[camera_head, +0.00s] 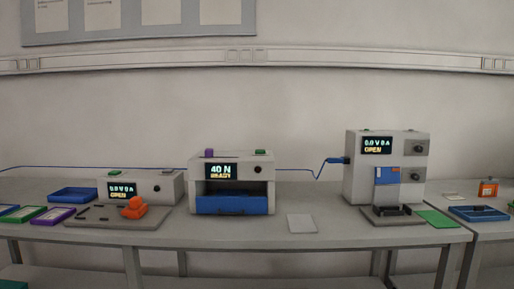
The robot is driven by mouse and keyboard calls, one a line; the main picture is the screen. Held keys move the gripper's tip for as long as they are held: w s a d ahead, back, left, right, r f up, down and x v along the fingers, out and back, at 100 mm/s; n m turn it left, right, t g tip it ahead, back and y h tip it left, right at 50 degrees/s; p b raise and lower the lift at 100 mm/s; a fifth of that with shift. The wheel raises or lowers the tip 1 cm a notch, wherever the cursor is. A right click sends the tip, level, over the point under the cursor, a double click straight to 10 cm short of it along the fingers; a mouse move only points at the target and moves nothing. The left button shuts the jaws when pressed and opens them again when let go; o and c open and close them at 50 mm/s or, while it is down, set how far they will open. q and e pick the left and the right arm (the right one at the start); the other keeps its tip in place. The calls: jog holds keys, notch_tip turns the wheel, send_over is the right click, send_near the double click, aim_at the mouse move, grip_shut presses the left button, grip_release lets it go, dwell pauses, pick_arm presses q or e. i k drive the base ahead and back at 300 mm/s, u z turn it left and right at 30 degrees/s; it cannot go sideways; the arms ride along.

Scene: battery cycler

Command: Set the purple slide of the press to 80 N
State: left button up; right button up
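The press (232,182) is a white box with a dark opening and a blue drawer-like part (232,204) at its lower front. It stands in the middle of the bench. Its display (221,171) reads 40 N and READY. The small purple slide (209,153) sits on the top of the press, left of centre. A green button (260,152) is on the top at the right, and a dark knob (258,169) is on the front. Neither of my grippers shows in the head view.
Left of the press stands a smaller device (165,188) with an orange part (134,206) before it. A taller device (390,150) stands at the right, with a blue cable plug (337,160). A pale flat plate (300,223) lies right of the press. Trays (72,194) lie at the left.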

aim_at(209, 153)
jog(key=u, duration=0.05)
jog(key=i, duration=0.95)
jog(key=u, duration=0.45)
